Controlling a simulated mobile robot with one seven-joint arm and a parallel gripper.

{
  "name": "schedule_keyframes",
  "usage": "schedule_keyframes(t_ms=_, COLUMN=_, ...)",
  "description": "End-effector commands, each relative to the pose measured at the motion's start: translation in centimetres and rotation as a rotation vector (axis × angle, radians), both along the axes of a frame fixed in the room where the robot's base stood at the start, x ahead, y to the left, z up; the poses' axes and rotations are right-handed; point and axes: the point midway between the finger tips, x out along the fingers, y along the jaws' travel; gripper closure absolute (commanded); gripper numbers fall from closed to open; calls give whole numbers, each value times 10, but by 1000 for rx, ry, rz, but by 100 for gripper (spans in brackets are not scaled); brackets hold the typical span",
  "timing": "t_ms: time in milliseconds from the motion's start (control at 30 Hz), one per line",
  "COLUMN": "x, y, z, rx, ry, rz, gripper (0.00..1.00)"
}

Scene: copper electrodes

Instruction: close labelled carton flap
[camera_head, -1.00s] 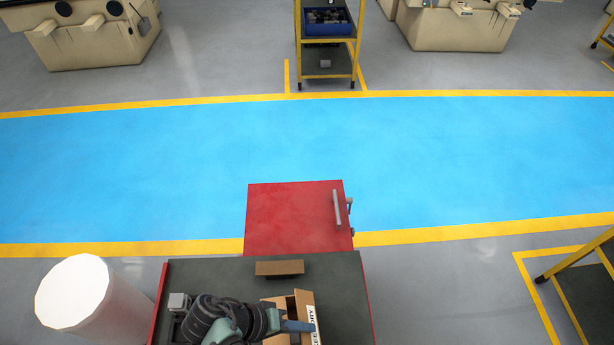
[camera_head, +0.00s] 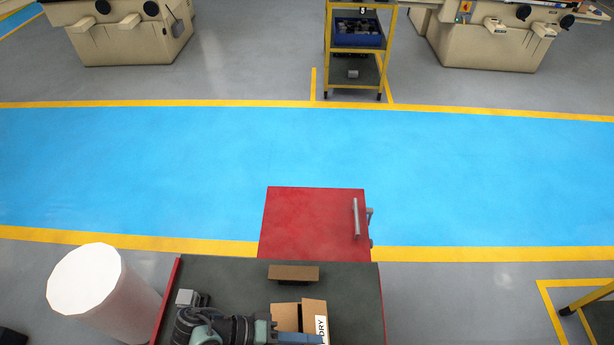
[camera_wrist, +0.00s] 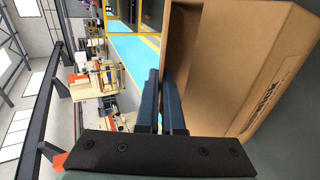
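The brown cardboard carton (camera_head: 313,308) stands on the dark cart top in the head view. A white label (camera_head: 321,329) with black lettering, partly reading "DRY", is on its right side. A brown panel, which seems to be a flap (camera_head: 286,318), shows at its left; I cannot tell how far it is folded. My gripper (camera_head: 300,339) reaches across the carton's near side, at the bottom edge. The carton (camera_wrist: 225,70) fills the right there, beside the fingers; contact is unclear.
A small brown block (camera_head: 293,273) lies on the dark cart top (camera_head: 345,277), behind the carton. A red cabinet (camera_head: 310,225) with a grey handle stands beyond. A white cylinder (camera_head: 85,285) stands at the left. The blue floor lane behind is clear.

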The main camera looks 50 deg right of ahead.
Motion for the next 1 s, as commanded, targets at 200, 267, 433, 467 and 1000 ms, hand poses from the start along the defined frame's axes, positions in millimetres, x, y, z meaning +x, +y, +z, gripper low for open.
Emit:
schedule_keyframes(t_ms=200, x=0, y=0, z=0, rx=0, ry=0, rz=-1, gripper=100)
schedule_keyframes(t_ms=267, x=0, y=0, z=0, rx=0, ry=0, rz=-1, gripper=87)
schedule_keyframes(t_ms=433, x=0, y=0, z=0, rx=0, ry=0, rz=-1, gripper=65)
schedule_keyframes(t_ms=467, x=0, y=0, z=0, rx=0, ry=0, rz=-1, gripper=65)
schedule_keyframes(t_ms=1000, x=3, y=2, z=3, rx=1, ry=1, rz=0, gripper=65)
